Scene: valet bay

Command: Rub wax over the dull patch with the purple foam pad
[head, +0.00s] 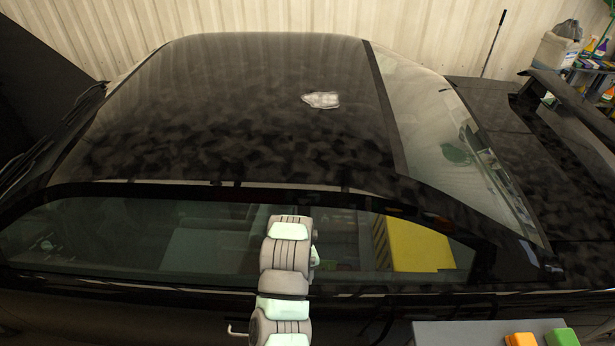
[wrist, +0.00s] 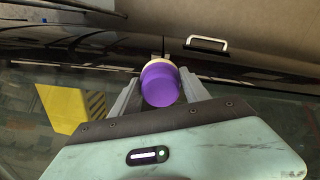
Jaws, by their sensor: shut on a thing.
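The purple foam pad (wrist: 160,86) sits between the two fingers of my gripper (wrist: 159,92) in the wrist view. The fingers are shut on it, one on each side, and a pale cream band shows at its far end. The wrist view does not show the patch. The head view shows my arm in front of the side window, but my gripper and the pad cannot be made out there.
A grey stand (head: 450,331) at the bottom right holds an orange block (head: 521,339) and a green block (head: 562,337). Cluttered shelving (head: 585,70) stands at the far right. The roof around the patch is clear. A pale handle (wrist: 207,44) shows in the wrist view.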

